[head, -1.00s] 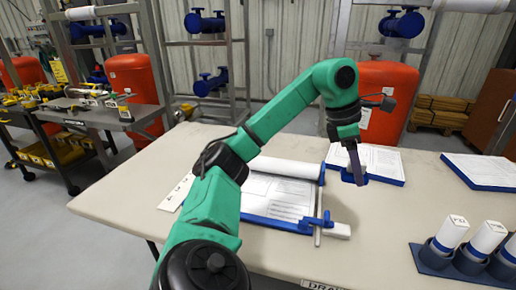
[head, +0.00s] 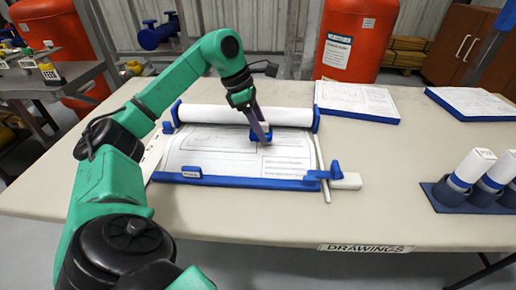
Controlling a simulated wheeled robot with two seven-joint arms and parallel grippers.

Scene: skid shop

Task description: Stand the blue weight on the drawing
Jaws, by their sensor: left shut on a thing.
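The drawing (head: 215,148) is a white printed sheet lying flat in a blue-edged holder on the table. A white roll runs along its far side. The blue weight (head: 255,137) is over the right part of the drawing, near the roll. My left gripper (head: 263,136) is shut on the blue weight, its fingers pointing down and partly hiding it. I cannot tell whether the weight's underside touches the sheet. My right gripper is out of view.
A blue clamp-like piece with a white block (head: 346,181) sits at the holder's right front corner. Blue-edged paper trays (head: 357,102) lie at the back right. A dark blue rack (head: 450,196) holds upright white rolls at right. The table's front middle is clear.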

